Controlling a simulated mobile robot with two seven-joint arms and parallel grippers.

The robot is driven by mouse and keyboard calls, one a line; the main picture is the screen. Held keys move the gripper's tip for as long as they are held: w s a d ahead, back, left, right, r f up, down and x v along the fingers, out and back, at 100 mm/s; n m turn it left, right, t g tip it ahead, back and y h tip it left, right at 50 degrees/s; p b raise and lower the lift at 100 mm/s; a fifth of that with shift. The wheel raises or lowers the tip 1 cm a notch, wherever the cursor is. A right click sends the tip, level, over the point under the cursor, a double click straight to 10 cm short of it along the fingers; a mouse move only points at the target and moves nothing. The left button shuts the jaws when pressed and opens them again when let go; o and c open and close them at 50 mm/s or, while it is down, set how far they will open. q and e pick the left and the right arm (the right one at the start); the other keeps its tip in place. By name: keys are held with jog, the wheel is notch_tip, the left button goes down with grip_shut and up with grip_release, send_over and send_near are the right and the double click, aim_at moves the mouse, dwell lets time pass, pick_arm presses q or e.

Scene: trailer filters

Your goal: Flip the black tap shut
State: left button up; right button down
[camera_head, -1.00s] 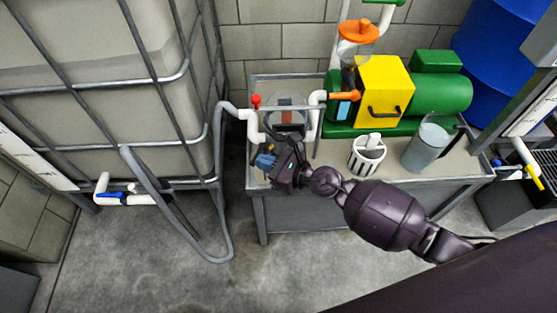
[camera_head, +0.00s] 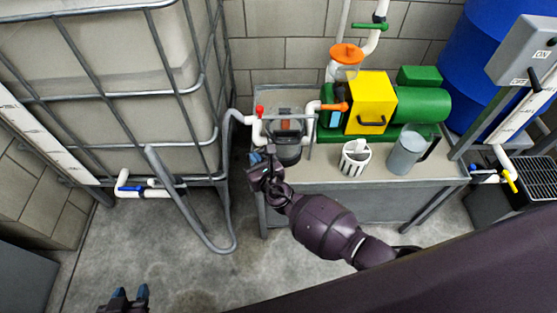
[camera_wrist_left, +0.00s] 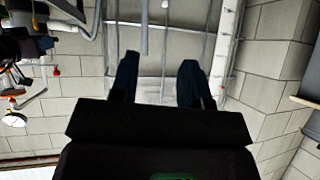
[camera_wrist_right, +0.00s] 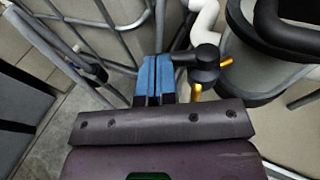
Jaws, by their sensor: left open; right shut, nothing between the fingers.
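The black tap (camera_wrist_right: 205,62) shows in the right wrist view as a round black knob with a short black arm pointing left, beside white pipe and small orange parts. My right gripper (camera_wrist_right: 155,78) is shut and empty, its blue fingertips just left of the tap's arm; I cannot tell whether they touch. In the head view my right gripper (camera_head: 262,158) is at the table's left end, below the red-handled valve (camera_head: 260,112), and the tap cannot be made out there. My left gripper (camera_head: 130,296) is at the bottom left, away from the table; its wrist view shows the fingers (camera_wrist_left: 158,82) open and empty.
A caged tank (camera_head: 110,95) stands left, with a grey hose (camera_head: 190,215) looping to the table. On the table (camera_head: 325,182) are a dark-lidded filter pot (camera_head: 287,155), yellow box (camera_head: 371,103), white basket (camera_head: 355,160) and clear jug (camera_head: 406,152). The floor in front is clear.

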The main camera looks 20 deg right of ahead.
pick_arm(q)
jog(key=shift+w+b, duration=0.25)
jog(key=shift+b, duration=0.1)
pick_arm(e)
jog(key=m+h, duration=0.1)
jog(key=h, duration=0.1)
jog(key=w+a+m+h, duration=0.1)
jog(key=m+h, duration=0.2)
jog(key=h, duration=0.1)
jog(key=shift+w+a+f+m, duration=0.2)
jog(key=shift+w+m, duration=0.1)
jog(key=shift+w, duration=0.1)
pick_arm(q)
jog(key=shift+s+a+f, duration=0.1)
jog(key=shift+s+f, duration=0.15)
jog(key=shift+s, duration=0.1)
pick_arm(e)
jog(key=shift+w+r, duration=0.1)
pick_arm(q)
jog(key=shift+r, duration=0.1)
